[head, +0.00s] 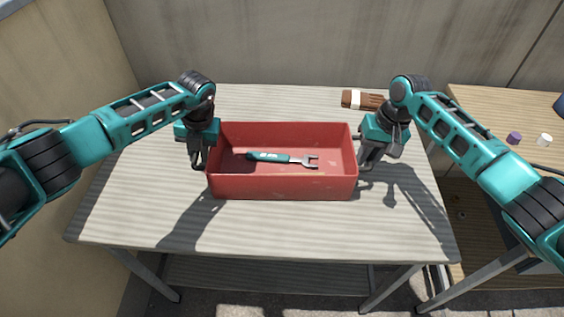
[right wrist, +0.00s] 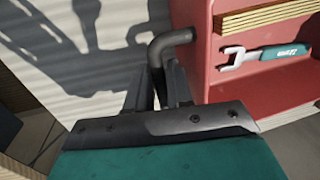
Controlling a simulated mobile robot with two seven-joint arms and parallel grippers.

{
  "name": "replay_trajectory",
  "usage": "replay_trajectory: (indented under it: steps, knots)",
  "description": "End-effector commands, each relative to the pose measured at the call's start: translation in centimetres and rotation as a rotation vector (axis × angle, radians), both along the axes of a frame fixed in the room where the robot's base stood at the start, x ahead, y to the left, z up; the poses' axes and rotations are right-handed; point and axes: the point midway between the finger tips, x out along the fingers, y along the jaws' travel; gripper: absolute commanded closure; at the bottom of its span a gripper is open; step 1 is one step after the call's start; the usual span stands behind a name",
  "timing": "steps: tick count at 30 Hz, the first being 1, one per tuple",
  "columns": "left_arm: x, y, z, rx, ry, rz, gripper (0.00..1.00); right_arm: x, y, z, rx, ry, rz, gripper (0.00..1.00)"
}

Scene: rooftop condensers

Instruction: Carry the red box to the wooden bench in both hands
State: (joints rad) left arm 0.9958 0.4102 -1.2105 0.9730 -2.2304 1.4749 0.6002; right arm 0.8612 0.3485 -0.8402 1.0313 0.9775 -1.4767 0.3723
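The red box (head: 285,187) is an open tray standing level on the striped grey table. A wrench (head: 280,157) with a teal handle lies inside it. My left gripper (head: 198,162) points down at the box's left end, its fingers close together where the end handle would be; the handle itself is hidden. My right gripper (head: 366,158) is at the right end. In the right wrist view its fingers (right wrist: 160,88) sit closely on both sides of the box's dark bent handle. The box's red wall (right wrist: 193,60) is beside them. The wooden bench (head: 500,100) is at the right.
The table (head: 270,225) has free room in front of the box. A brown roll-like object with a white band (head: 362,99) lies behind the right gripper. A purple (head: 513,138) and a white small item (head: 544,140) are on the bench. Walls stand behind and left.

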Motion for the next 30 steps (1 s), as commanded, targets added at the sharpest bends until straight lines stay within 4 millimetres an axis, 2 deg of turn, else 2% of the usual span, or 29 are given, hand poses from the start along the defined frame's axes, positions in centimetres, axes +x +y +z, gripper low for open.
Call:
replay_trajectory:
  steps: [1,3,6,30]
  knots:
    - [0.01,-0.01,0.03,0.0,0.0,0.0,0.95,0.0,0.01,0.01,0.0,0.0,0.0,0.84]
    - [0.01,0.0,0.04,0.0,0.0,0.0,1.0,0.0,0.0,0.02,0.0,0.0,0.0,0.91]
    - [0.02,0.0,0.05,0.0,0.0,0.0,1.0,0.01,-0.01,0.03,0.0,0.0,0.0,1.0]
    - [0.05,0.04,0.12,0.0,-0.001,0.001,1.0,0.03,-0.07,0.07,-0.001,-0.001,-0.001,1.0]
